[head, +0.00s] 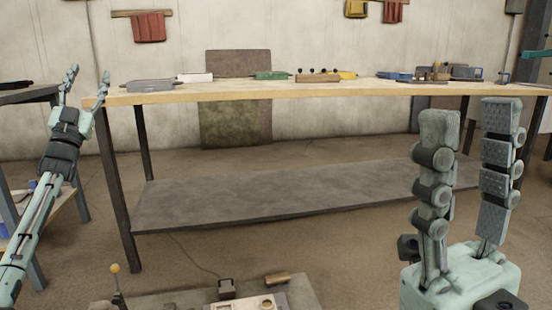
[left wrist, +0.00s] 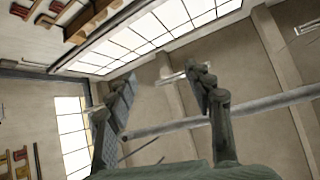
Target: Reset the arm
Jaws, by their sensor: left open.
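My left gripper (head: 85,88) is at the left of the head view, pointing up beside the left end of the long workbench. Its fingers are spread and nothing is between them. The left wrist view also shows my left gripper (left wrist: 160,98), with its two fingers apart against the ceiling and windows. My right gripper (head: 468,165) is large and close at the right of the head view, pointing up. Its two padded fingers stand well apart with nothing between them. No ladle is recognisable in either view.
The long workbench (head: 300,92) has tools and small cases on top and a bare grey lower shelf (head: 290,193). A dark table (head: 28,94) stands at the far left. A platform (head: 180,299) with small items lies at the bottom centre. Open floor lies between.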

